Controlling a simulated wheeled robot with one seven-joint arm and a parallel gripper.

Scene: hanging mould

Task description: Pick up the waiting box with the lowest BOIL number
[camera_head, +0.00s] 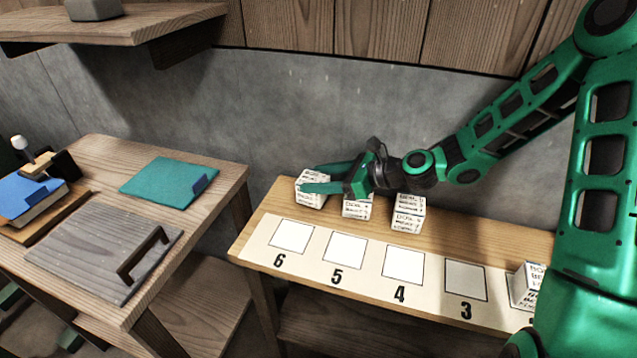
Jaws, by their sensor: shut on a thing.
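My gripper (307,179) reaches in from the right and is shut on the leftmost white box (313,201), one finger on each side of it. This box is at the back left of the bench; I cannot tell whether it touches the bench top. A second white box (356,210) is just to its right, partly hidden under my gripper. Farther right, white printed box faces (407,220) show one above the other. Another white box (526,288) is at the right end, partly hidden by my arm. The BOIL numbers are too small to read surely.
The bench (262,206) has a pale strip with empty white squares marked 6, 5, 4 and 3 along its front. On the left, a table (215,182) holds a teal folder (168,182), a grey board with a handle (90,250) and a blue book (30,198). A wall stands behind.

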